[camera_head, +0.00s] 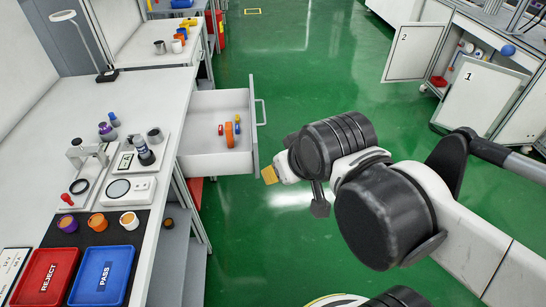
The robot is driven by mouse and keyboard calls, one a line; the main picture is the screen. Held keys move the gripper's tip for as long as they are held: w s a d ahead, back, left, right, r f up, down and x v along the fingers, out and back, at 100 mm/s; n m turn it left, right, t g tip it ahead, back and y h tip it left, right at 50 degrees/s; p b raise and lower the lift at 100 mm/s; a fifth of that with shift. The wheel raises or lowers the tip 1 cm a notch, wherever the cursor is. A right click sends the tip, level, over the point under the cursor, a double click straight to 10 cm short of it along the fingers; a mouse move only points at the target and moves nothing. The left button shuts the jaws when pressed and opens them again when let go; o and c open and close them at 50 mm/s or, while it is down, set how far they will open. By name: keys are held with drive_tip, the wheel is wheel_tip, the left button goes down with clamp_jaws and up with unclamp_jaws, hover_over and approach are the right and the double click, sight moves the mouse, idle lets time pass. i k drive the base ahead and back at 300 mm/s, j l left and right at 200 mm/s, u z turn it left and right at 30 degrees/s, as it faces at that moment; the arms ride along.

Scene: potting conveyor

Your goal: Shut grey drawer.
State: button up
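The grey drawer (254,140) stands pulled out from the left bench, its front panel facing right. Its handle (262,111) sticks out on the right side of that panel. Inside lie an orange piece (229,134) and small red and blue items (237,125). My gripper (270,175) is just right of the near end of the drawer front, with a yellowish part at its tip. I cannot tell whether it touches the panel. The arm links hide much of the gripper, and its finger opening does not show clearly.
The left bench (165,88) carries a lamp (85,40), instruments, several small pots, a red REJECT tray (48,277) and a blue PASS tray (102,275). Green floor (300,55) is clear beyond the drawer. Cabinets with open doors 1 (480,95) and 2 (411,52) stand at right.

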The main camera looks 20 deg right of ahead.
sight(201, 152)
drive_tip(key=l+u, duration=0.15)
drive_tip(key=l, duration=0.4)
drive_tip(key=k+l+u, duration=0.1)
drive_tip(key=l, duration=0.45)
drive_tip(key=k+l+u, duration=0.15)
drive_tip(key=l, duration=0.4)
drive_tip(key=i+l+z, duration=0.15)
drive_tip(key=i+l, duration=0.15)
drive_tip(key=i+l+z, duration=0.2)
drive_tip(key=i, duration=0.35)
